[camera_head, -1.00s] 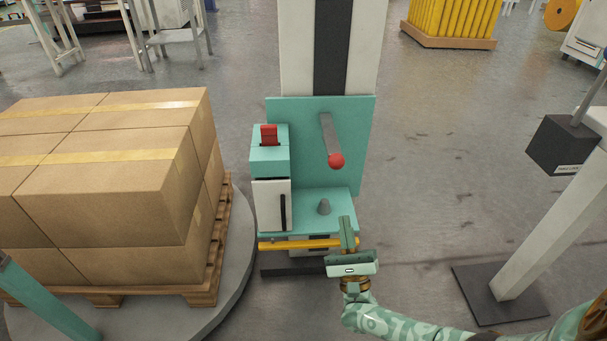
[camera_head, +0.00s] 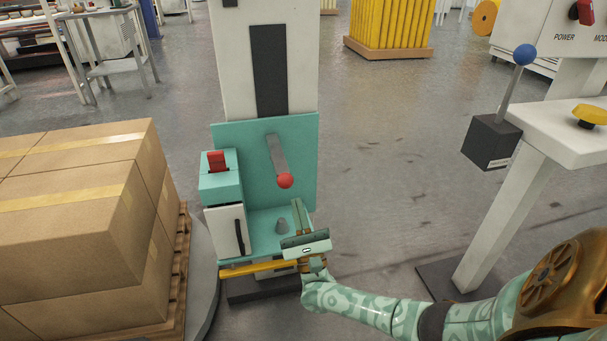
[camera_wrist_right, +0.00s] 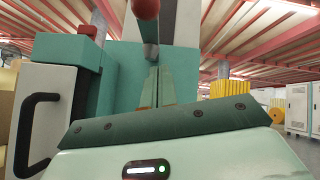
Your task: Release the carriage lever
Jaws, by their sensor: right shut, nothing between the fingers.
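The carriage is a teal backplate (camera_head: 238,140) with a shelf, on a pale mast. A grey lever (camera_head: 276,152) with a red ball knob (camera_head: 286,180) slants down and to the right on the plate. My right gripper (camera_head: 298,203) is shut and empty, with its fingers pointing up just below and right of the knob, apparently apart from it. In the right wrist view the shut fingers (camera_wrist_right: 157,78) stand below the red knob (camera_wrist_right: 145,8), with the lever's grey shaft behind. My left gripper is not in view.
A white box with a black handle (camera_head: 239,237) and a red switch (camera_head: 217,161) sits left of the lever. Stacked cartons (camera_head: 70,240) fill the left. A blue-knobbed lever (camera_head: 525,54) and white console (camera_head: 560,125) stand right.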

